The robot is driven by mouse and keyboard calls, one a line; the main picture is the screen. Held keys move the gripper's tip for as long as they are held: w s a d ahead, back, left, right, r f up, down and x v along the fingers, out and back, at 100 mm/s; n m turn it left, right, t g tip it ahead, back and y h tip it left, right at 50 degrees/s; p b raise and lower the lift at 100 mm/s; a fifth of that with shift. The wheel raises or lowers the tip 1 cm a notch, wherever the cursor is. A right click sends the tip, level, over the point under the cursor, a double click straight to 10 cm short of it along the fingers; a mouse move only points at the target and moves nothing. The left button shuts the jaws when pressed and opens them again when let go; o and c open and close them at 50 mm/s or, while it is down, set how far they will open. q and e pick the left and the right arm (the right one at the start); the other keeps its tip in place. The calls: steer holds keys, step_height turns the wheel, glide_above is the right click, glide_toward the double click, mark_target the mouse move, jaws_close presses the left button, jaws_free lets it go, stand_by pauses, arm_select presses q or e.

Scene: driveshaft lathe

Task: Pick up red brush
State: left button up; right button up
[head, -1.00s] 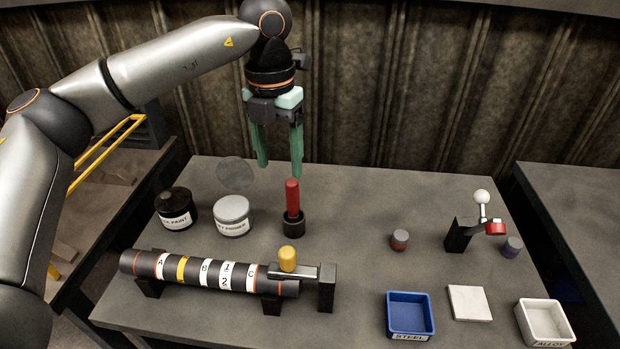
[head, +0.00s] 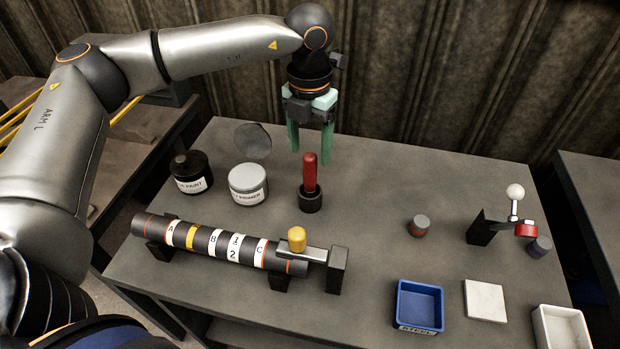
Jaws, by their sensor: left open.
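The red brush (head: 310,172) stands upright in a small black holder (head: 311,202) on the grey table, with its red handle up. Its lower end is hidden in the holder. My left gripper (head: 310,158) is open with green fingers pointing down. My right gripper is not in view.
Two labelled cans, one black (head: 190,173) and one white-lidded (head: 247,183), stand left of the holder. A banded shaft (head: 215,244) with a yellow-knobbed clamp (head: 297,240) lies in front. A blue bin (head: 419,305) stands at front right.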

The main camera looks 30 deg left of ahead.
mark_target(310, 155)
arm_select(q)
step_height(310, 155, down, 4)
steer(key=shift+f, duration=0.1)
jaws_close()
stand_by(0.6)
